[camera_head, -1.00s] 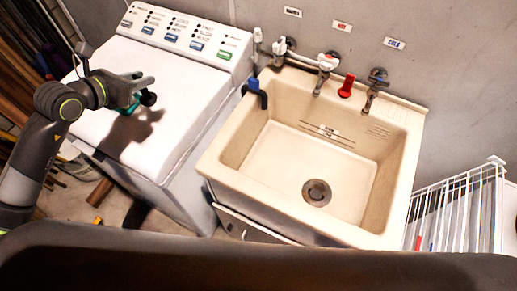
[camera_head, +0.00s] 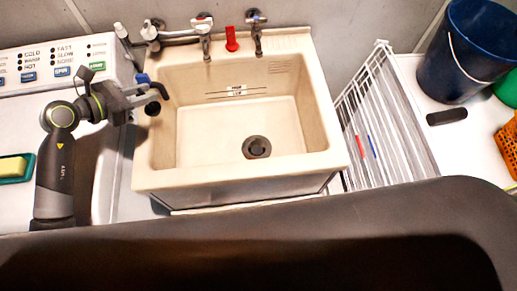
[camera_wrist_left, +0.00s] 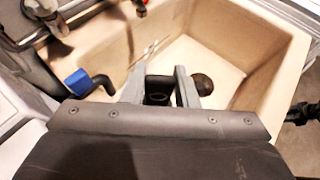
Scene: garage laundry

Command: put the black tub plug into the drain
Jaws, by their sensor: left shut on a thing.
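The black tub plug (camera_head: 153,108) hangs in my left gripper (camera_head: 150,95), at the left rim of the beige sink (camera_head: 318,135). In the left wrist view the left gripper (camera_wrist_left: 160,85) has its fingers on either side of the dark plug (camera_wrist_left: 158,98). The fingers are shut on it. The drain (camera_head: 257,147) is a dark round hole in the sink floor, right of the gripper and uncovered. In the left wrist view the drain (camera_wrist_left: 203,85) is partly hidden behind a finger. My right gripper is not recognisable in either view.
A black bent spout with a blue collar (camera_head: 142,79) stands at the left rim, close to the gripper. Taps (camera_head: 204,38) and a red object (camera_head: 231,40) line the back. The washer (camera_head: 20,105) carries a sponge in a dish (camera_head: 14,167). A white rack (camera_head: 385,125) stands right.

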